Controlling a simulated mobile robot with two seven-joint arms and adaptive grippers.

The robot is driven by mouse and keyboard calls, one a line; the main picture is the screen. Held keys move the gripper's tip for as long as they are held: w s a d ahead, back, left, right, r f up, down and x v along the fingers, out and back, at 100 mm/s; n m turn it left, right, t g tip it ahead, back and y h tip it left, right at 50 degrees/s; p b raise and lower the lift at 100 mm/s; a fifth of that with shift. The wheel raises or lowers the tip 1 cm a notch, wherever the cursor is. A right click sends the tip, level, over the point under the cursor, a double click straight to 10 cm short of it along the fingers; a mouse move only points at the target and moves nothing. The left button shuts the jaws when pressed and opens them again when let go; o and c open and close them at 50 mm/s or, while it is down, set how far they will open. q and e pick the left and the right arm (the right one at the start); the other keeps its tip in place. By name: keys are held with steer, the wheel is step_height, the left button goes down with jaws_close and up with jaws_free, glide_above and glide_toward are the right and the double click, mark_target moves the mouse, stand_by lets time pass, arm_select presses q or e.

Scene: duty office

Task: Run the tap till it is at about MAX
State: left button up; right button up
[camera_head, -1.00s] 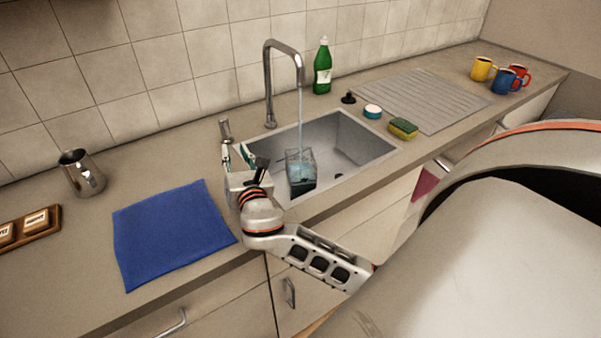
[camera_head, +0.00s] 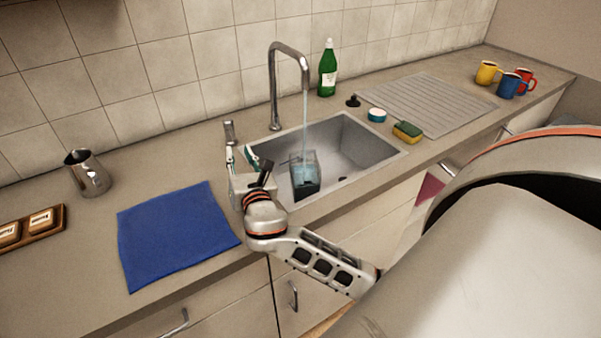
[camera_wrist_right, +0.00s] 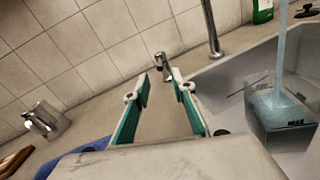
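The tap (camera_head: 289,75) is running and a stream of water falls from its spout into a clear container (camera_head: 305,175) standing in the sink (camera_head: 362,143). The container also shows in the right wrist view (camera_wrist_right: 283,118), with a dark mark reading MAX low on its front and water inside; the exact level against the mark is hard to tell. The tap lever (camera_head: 230,132) stands on the counter left of the sink. My right gripper (camera_wrist_right: 160,92) is open and empty, its green-padded fingers pointing at the lever (camera_wrist_right: 162,66), apart from it. My left gripper is out of view.
A blue cloth (camera_head: 178,235) lies on the counter left of the sink, with a metal jug (camera_head: 88,174) behind it. A green bottle (camera_head: 327,70), a sponge (camera_head: 407,132) and a drainboard (camera_head: 428,103) are beyond the sink. Several mugs (camera_head: 487,73) stand at far right.

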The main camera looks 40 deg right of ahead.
mark_target(233, 134)
steer(key=shift+w, duration=0.1)
steer(key=shift+w+r+n, duration=0.15)
steer(key=shift+w+n, duration=0.5)
steer(key=shift+n, duration=0.55)
steer(key=shift+w+d+n, duration=0.2)
steer(key=shift+d+n, duration=0.2)
steer(key=shift+n, duration=0.7)
steer(key=shift+f+x, duration=0.1)
steer(key=shift+x, duration=1.8)
steer(key=shift+f+x, duration=0.15)
steer(key=shift+x, duration=1.8)
steer(key=shift+a, duration=0.1)
jaws_close()
